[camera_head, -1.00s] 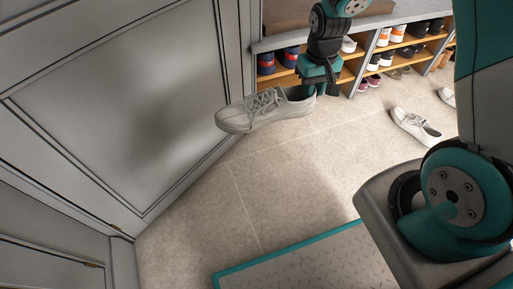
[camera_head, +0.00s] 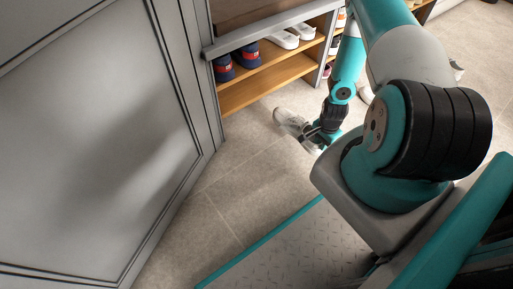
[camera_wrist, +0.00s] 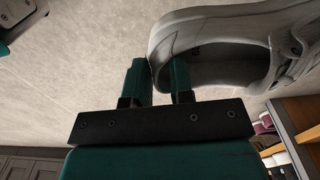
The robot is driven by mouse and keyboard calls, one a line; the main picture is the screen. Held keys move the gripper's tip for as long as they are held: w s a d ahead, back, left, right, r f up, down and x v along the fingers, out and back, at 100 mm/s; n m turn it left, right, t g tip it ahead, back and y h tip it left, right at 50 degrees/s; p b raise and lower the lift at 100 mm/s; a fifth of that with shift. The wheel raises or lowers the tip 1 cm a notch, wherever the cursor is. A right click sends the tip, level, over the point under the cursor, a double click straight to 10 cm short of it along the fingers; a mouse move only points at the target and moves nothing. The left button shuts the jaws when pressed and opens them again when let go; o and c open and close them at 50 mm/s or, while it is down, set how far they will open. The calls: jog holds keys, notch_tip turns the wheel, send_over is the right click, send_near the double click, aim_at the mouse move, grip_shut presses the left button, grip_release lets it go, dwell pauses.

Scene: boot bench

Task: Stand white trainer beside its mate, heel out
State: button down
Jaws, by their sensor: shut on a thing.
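My gripper (camera_head: 325,135) is low over the floor in front of the bench. It is shut on a white trainer (camera_head: 288,118), whose toe points up and left, toward the shelves. In the wrist view, the trainer (camera_wrist: 210,22) is held at the heel. One finger is inside the shoe opening and one outside, with the gripper (camera_wrist: 160,75) close around the heel wall. My arm hides part of the shoe in the head view. I cannot tell whether its sole touches the floor. I cannot tell which shoe is its mate.
The bench (camera_head: 268,88) has wooden shelves, with an empty lower shelf at the left. Navy-and-red shoes (camera_head: 222,68) and white shoes (camera_head: 284,40) stand on the upper shelf. A grey panelled door (camera_head: 90,130) borders the left. Tiled floor (camera_head: 235,190) is clear at the middle left.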

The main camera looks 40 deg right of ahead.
jog(key=w+a+b, duration=0.7)
jog(key=w+a, duration=0.2)
jog(key=a, duration=0.6)
jog(key=f+b, duration=0.1)
jog(key=f, duration=0.1)
jog(key=f+b, duration=0.3)
jog(key=f, duration=0.1)
jog(key=shift+w+a+f+b, duration=0.15)
jog(key=shift+w+f+b, duration=0.1)
jog(key=shift+f+b, duration=0.1)
jog(key=shift+w+f+b, duration=0.1)
jog(key=shift+f+b, duration=0.2)
jog(key=shift+b, duration=0.2)
jog(key=shift+a+r, duration=0.15)
jog(key=shift+r, duration=0.05)
jog(key=shift+f, duration=0.15)
jog(key=c, duration=1)
grip_release()
